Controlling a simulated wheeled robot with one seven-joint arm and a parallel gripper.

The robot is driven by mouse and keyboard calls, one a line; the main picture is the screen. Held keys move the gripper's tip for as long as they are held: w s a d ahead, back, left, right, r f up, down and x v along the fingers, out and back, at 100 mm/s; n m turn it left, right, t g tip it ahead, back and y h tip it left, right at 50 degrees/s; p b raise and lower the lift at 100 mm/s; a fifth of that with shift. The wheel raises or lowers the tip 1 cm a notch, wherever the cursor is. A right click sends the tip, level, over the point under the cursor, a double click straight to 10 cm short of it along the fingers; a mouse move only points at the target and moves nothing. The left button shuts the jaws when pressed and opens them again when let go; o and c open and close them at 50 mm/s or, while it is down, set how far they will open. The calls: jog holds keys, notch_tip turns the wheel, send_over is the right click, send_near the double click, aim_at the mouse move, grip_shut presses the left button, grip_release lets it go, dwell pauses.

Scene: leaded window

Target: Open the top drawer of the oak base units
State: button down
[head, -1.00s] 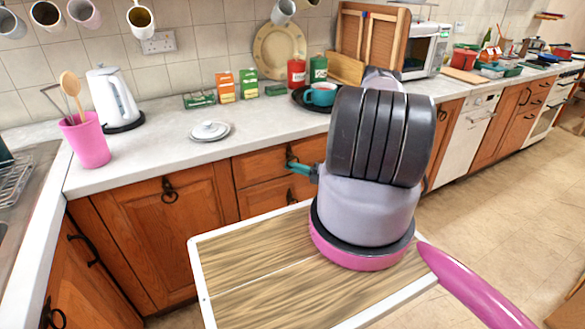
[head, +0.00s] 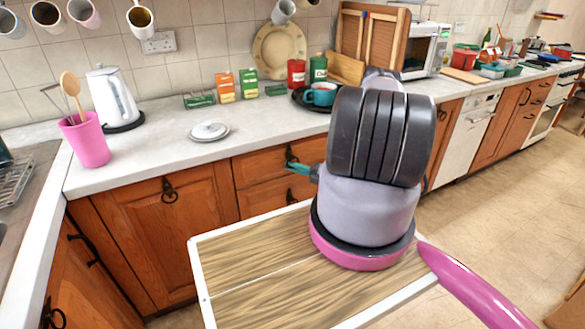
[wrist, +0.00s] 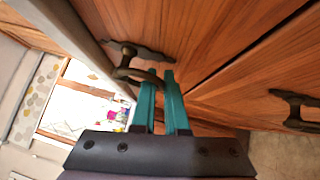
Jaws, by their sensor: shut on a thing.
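The oak base units (head: 170,235) stand under the worktop. The top drawer (head: 262,167) is in their middle part, above a second drawer (head: 268,200); its front looks flush with the units. Its dark ring handle (head: 290,154) also shows in the wrist view (wrist: 127,62). My gripper (head: 293,166) reaches the handle from the right, with its teal fingers (wrist: 158,80) close together and shut on the ring. My own arm hides the right end of the drawer in the head view.
A white-edged wooden board (head: 250,265) lies in front of the units, below my arm. The worktop (head: 160,160) above holds a lid (head: 209,131), a kettle (head: 112,100) and a teal cup (head: 320,94). Open floor (head: 490,215) lies to the right.

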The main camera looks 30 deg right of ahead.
jog(key=shift+s, duration=0.1)
jog(key=s+d, duration=0.1)
jog(key=s, duration=2.7)
jog(key=shift+s, duration=0.35)
jog(key=c, duration=1)
grip_release()
jog(key=shift+o, duration=0.2)
jog(key=shift+d, duration=0.1)
jog(key=v, duration=1)
jog(key=shift+s+d, duration=0.2)
jog(key=shift+s, duration=0.1)
